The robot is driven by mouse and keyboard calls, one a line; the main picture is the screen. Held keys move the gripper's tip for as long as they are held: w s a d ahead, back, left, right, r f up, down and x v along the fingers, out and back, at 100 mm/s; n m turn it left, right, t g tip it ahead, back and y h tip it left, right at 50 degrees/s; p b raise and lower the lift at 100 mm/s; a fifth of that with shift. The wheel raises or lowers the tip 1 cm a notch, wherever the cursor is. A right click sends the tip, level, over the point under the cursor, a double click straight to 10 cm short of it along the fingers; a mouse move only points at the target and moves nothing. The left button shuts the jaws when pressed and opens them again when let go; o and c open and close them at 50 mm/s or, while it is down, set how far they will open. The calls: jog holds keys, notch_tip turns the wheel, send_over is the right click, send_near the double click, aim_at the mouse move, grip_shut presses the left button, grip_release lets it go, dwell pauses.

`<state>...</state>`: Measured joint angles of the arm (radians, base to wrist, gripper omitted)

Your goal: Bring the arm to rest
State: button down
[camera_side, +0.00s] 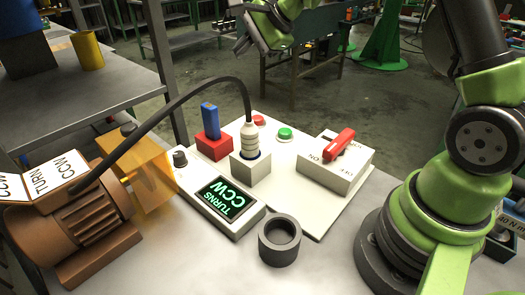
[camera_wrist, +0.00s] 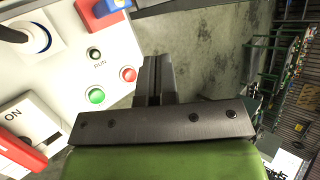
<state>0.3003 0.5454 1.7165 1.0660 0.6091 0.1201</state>
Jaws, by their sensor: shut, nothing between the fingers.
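My gripper (camera_wrist: 155,77) is shut and empty in the wrist view, its two dark fingers together in front of the grey bar and green body. In the side view the green end of my arm (camera_side: 272,25) is at the top, above and behind the white panel (camera_side: 290,205). The fingers are hard to make out there. The wrist view shows the panel at the left with a green button (camera_wrist: 96,95) and a red button (camera_wrist: 128,74). The fingers appear beside the panel's edge and touch nothing that I can see.
On the panel stand a red block with a blue piece (camera_side: 209,120), a cabled plug in a white socket (camera_side: 250,165), a red-handled switch (camera_side: 338,147) and a display reading "TURNS CCW" (camera_side: 225,198). A brown motor (camera_side: 95,220) and dark ring (camera_side: 279,242) are in front.

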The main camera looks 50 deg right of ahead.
jog(key=s+a+r+n, duration=0.4)
jog(key=s+a+r, duration=0.1)
jog(key=s+r, duration=0.1)
jog(key=s+a+r+n, duration=0.1)
jog(key=s+n, duration=0.4)
jog(key=s, duration=0.6)
jog(key=s+a+n+g+h, duration=0.1)
jog(key=s+n, duration=0.4)
jog(key=s, duration=0.6)
jog(key=shift+a+r+h, duration=0.3)
jog(key=shift+r, duration=0.05)
